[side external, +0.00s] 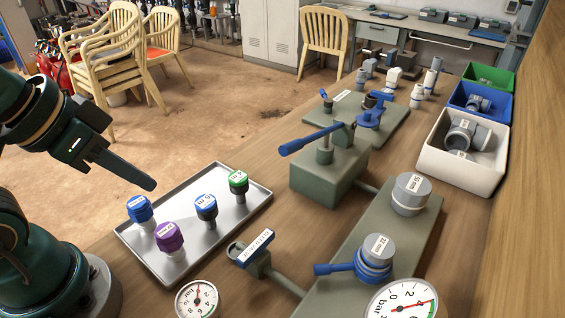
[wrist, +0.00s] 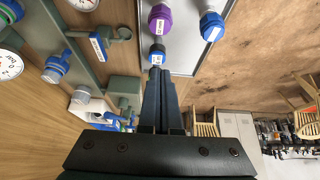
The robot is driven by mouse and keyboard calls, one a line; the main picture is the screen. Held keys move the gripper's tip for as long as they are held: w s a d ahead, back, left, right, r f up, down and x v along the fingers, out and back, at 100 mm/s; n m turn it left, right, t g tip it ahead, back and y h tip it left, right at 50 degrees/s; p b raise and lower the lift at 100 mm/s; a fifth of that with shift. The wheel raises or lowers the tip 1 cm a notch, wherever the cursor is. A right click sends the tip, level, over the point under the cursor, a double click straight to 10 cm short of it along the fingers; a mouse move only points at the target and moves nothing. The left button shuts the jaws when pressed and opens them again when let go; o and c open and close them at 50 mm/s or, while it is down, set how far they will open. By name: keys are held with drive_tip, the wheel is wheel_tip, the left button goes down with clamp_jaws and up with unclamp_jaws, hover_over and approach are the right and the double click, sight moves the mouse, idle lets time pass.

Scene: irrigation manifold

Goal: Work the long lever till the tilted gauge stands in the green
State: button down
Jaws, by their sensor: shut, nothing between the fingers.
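A long blue lever (side external: 312,138) sticks out to the left from a grey-green block (side external: 328,175). A shorter blue lever (side external: 335,268) sits on a valve marked 22 mm. A large gauge (side external: 402,302) is cut off at the bottom edge, with red and green marks on its face; I cannot tell its reading. A smaller gauge (side external: 197,299) stands to its left, also cut off. I cannot tell which one is tilted. My gripper (side external: 152,186) is shut and empty, above the left of the tray and apart from both levers. It also shows in the wrist view (wrist: 157,70).
A metal tray (side external: 205,240) holds blue, purple and green capped fittings. A labelled blue handle (side external: 250,249) stands right of it. White (side external: 487,173), blue (side external: 500,108) and green (side external: 505,78) bins line the right. Bare bench lies between tray and block.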

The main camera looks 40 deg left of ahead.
drive_tip(key=w+d+r+n, duration=0.1)
drive_tip(key=w+r, duration=0.3)
drive_tip(key=r, duration=0.3)
drive_tip(key=w+d+r+n, duration=0.1)
drive_tip(key=w+r, duration=0.3)
drive_tip(key=r, duration=0.3)
drive_tip(key=w+d+r+m, duration=0.1)
drive_tip(key=w+d+m, duration=0.1)
drive_tip(key=w+d, duration=0.4)
drive_tip(key=d, duration=0.3)
drive_tip(key=shift+t, duration=0.3)
hover_over(296, 140)
drive_tip(key=s, duration=0.1)
wheel_tip(296, 140, down, 9)
drive_tip(key=shift+r, duration=0.1)
drive_tip(key=shift+s+f, duration=0.3)
drive_tip(key=shift+f, duration=0.6)
drive_tip(key=shift+s+f, duration=0.25)
drive_tip(key=shift+f, duration=0.65)
